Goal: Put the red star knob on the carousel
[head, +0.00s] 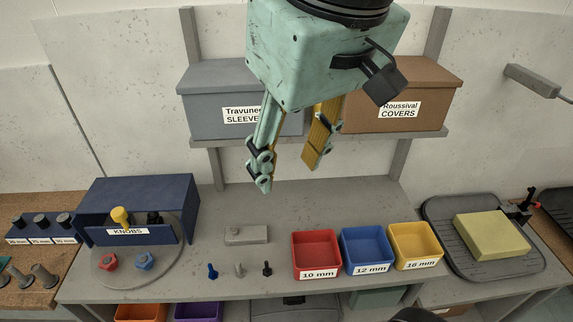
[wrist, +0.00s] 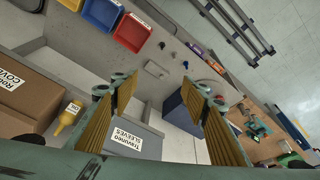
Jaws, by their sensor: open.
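The red star knob (head: 108,262) sits at the front left of the round grey carousel (head: 132,281), in the left part of the head view. A blue star knob (head: 144,261) sits to its right on the same disc. Behind them, a dark blue box labelled KNOBS (head: 140,195) stands over the disc, with a yellow knob (head: 120,215) and a black knob (head: 153,218) showing at its open front. My gripper (head: 287,177) is open and empty, high above the bench and to the right of the carousel. In the wrist view my gripper (wrist: 157,88) shows both fingers apart with nothing between them.
Red (head: 316,255), blue (head: 367,250) and yellow (head: 414,246) bins stand right of centre. Small blue, grey and black pieces (head: 239,270) lie before a grey block (head: 246,235). Boxes (head: 215,100) fill the shelf behind my gripper. The back middle of the bench is clear.

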